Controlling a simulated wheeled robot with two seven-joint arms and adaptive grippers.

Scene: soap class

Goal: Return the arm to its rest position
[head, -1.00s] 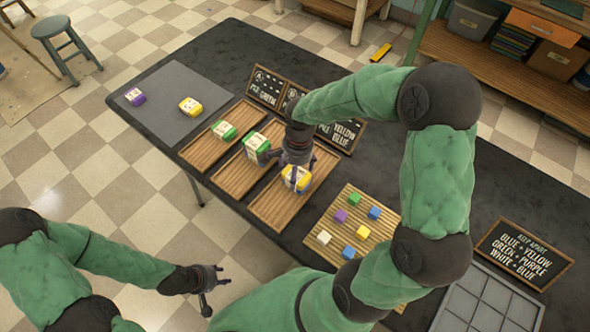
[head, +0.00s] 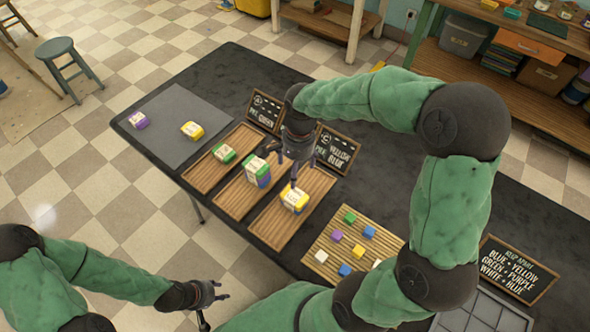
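My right gripper (head: 286,164) hangs above the right wooden tray (head: 276,233), with its fingers spread and empty. It is just above and behind a yellow soap bar (head: 295,199) with a pale label, which rests in that tray. My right arm arches over the table from the right. My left gripper (head: 215,304) is open and empty at the lower left, in front of the table, over the floor. The middle tray (head: 233,200) holds a green bar (head: 256,165) on a blue-purple one (head: 264,181). The left tray (head: 205,176) holds a green bar (head: 224,153).
Purple (head: 140,120) and yellow (head: 192,130) bars lie on a grey mat (head: 170,105). A slatted board (head: 327,238) with several coloured cubes is under my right arm's inner side. Small chalkboards (head: 337,149) stand behind the trays; another sign (head: 517,269) lies right.

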